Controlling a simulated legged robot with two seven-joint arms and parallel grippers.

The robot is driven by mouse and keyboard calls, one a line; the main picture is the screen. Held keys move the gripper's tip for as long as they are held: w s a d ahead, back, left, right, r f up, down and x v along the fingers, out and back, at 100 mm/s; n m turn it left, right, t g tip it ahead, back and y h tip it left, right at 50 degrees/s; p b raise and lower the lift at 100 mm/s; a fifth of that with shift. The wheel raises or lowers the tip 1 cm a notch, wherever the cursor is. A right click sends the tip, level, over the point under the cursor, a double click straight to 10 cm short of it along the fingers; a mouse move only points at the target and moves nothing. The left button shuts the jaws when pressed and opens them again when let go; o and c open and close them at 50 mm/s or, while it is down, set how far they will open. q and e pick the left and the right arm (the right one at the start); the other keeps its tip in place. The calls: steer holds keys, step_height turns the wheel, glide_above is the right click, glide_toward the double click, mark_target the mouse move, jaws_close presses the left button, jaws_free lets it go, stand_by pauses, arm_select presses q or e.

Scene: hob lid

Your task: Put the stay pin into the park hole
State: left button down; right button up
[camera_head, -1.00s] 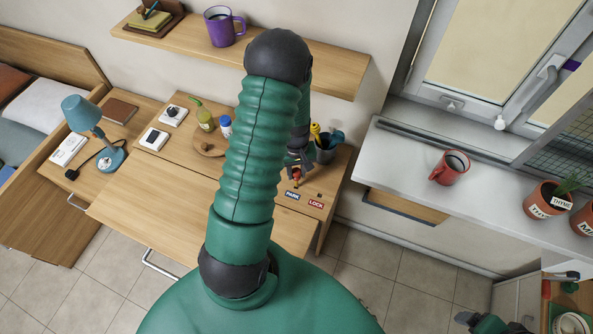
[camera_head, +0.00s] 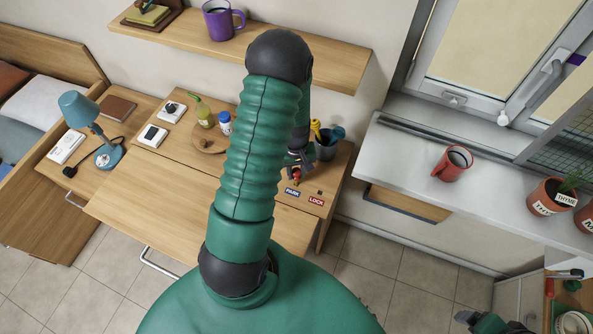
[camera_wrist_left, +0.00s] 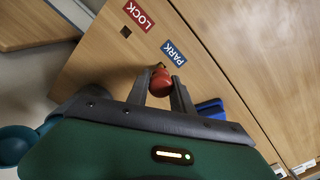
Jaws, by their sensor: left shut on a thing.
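My left gripper (camera_head: 298,167) is over the right end of the wooden desk, pointing down, shut on the red-knobbed stay pin (camera_head: 296,178). In the left wrist view the pin's round red knob (camera_wrist_left: 159,83) sits between the two fingers (camera_wrist_left: 161,93). The blue PARK label (camera_wrist_left: 173,53) is just beyond the knob, and the red LOCK label (camera_wrist_left: 138,16) is farther off with a small dark hole (camera_wrist_left: 126,31) beside it. My right gripper (camera_head: 467,321) is low at the right, partly shown.
A dark pot with tools (camera_head: 326,148) stands close behind my left gripper. A round wooden board (camera_head: 209,140) with bottles lies left of my arm. A grey sill (camera_head: 405,160) with a red mug (camera_head: 453,164) is at the right. The desk's left front is clear.

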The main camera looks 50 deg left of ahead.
mark_target(296, 178)
arm_select(q)
steer(key=shift+f+b, duration=1.55)
steer(key=shift+f, duration=0.7)
steer(key=c, duration=1)
jaws_free()
steer(key=shift+c, duration=0.2)
step_height(296, 178, up, 17)
steer(key=p, duration=0.1)
steer(key=shift+f, duration=0.15)
